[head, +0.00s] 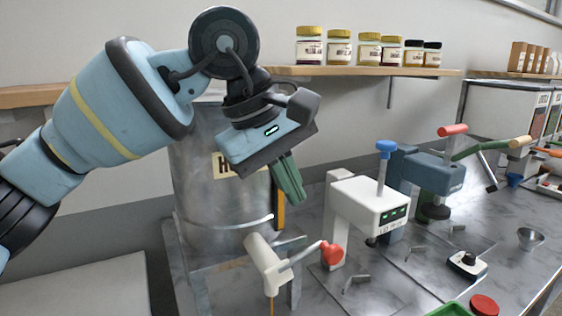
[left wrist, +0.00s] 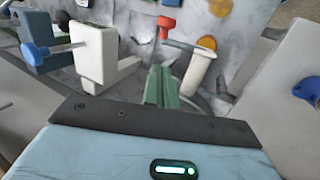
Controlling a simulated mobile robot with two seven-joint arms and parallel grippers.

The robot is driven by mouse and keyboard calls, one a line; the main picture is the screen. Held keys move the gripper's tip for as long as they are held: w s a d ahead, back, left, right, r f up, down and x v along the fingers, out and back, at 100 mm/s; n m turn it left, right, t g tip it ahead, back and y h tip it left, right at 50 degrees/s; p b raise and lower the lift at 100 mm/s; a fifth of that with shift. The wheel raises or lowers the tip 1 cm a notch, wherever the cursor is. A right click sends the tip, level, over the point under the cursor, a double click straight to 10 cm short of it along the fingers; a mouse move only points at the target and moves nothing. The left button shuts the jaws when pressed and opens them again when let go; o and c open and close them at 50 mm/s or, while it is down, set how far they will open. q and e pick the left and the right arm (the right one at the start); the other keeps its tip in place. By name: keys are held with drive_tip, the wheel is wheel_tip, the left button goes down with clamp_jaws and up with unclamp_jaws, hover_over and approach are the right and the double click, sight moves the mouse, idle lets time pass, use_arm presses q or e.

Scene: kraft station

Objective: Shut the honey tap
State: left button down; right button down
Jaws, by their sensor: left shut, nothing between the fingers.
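The honey tap is a cream cylinder (head: 266,258) low on the front of a large metal drum (head: 198,190) whose label is partly hidden by my arm. Its metal lever reaches out to the right and ends in a red knob (head: 331,252). A thin amber strand (head: 271,306) hangs below the tap. My left gripper (head: 297,198) is shut and empty, its green fingers pointing down, above the tap and lever and apart from them. In the left wrist view the fingers (left wrist: 160,70) show beside the tap (left wrist: 198,72), with the red knob (left wrist: 166,22) beyond. My right gripper is out of view.
A white press with a blue knob (head: 386,147) stands right of the tap, with a blue machine (head: 430,172) behind it. A red disc (head: 484,305) and a green edge (head: 450,310) show at the bottom. Jars line a wall shelf (head: 365,72).

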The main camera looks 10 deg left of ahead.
sight(325, 244)
use_arm(q)
drive_tip(key=d+f, duration=0.2)
drive_tip(key=f, duration=0.1)
drive_tip(key=d+f, duration=0.1)
drive_tip(key=f, duration=0.1)
drive_tip(key=shift+s+d+p, duration=0.15)
drive_tip(key=shift+s+p, duration=0.15)
drive_tip(key=shift+s, duration=0.1)
drive_tip(key=shift+s+d+f, duration=0.2)
drive_tip(key=shift+d, duration=0.1)
drive_tip(key=shift+f, duration=0.1)
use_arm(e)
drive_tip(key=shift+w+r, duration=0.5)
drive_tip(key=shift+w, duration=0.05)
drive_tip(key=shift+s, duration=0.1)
use_arm(q)
drive_tip(key=shift+d+f, duration=0.1)
drive_tip(key=shift+w+x, duration=0.25)
drive_tip(key=shift+x, duration=0.95)
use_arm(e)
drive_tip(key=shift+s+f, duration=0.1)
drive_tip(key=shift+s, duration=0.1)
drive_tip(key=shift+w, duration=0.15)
